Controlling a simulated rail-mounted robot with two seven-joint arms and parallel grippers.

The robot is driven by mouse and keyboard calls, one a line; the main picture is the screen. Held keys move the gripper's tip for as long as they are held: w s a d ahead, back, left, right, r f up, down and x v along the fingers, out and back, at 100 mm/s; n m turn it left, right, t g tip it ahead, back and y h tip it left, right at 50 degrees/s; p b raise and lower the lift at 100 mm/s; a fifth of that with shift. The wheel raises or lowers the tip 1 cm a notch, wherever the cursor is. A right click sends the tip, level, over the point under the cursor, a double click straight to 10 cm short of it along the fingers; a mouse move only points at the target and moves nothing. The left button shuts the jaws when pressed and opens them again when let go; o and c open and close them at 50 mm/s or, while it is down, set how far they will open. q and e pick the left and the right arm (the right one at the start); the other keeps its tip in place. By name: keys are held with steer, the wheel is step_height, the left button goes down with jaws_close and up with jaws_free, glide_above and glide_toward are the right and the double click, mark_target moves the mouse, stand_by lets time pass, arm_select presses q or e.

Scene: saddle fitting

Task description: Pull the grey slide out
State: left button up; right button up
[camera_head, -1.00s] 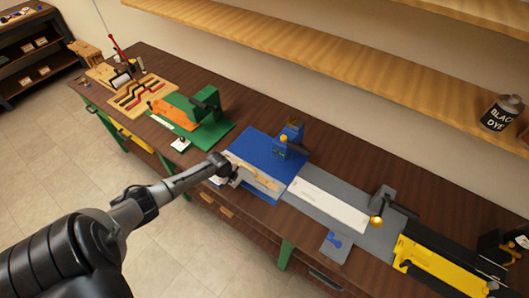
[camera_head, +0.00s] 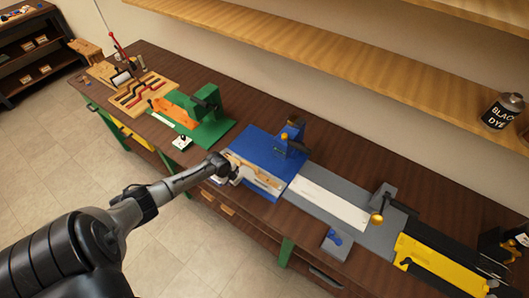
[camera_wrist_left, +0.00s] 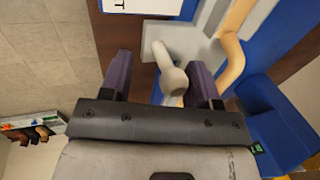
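The grey slide (camera_head: 264,183) sits on the blue station (camera_head: 254,143) in the middle of the bench, with a tan strip (camera_wrist_left: 235,62) beside it. In the left wrist view the grey slide (camera_wrist_left: 196,48) carries a rounded grey knob (camera_wrist_left: 174,80). My left gripper (camera_wrist_left: 161,78) is open around this knob. The knob is close to the right finger, with a visible gap to the left finger. In the head view my left gripper (camera_head: 229,170) is at the slide's left end and partly hides it. My right gripper is not in view.
A green station (camera_head: 207,118) stands to the left. A grey plate with a long white slab (camera_head: 330,203) and a yellow unit (camera_head: 438,268) lie to the right. A wooden shelf (camera_head: 300,55) hangs behind the bench. The floor in front is clear.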

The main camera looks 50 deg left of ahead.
arm_select(q)
steer(key=shift+p+v, duration=1.25)
steer(key=shift+p, duration=0.05)
steer(key=shift+v, duration=1.75)
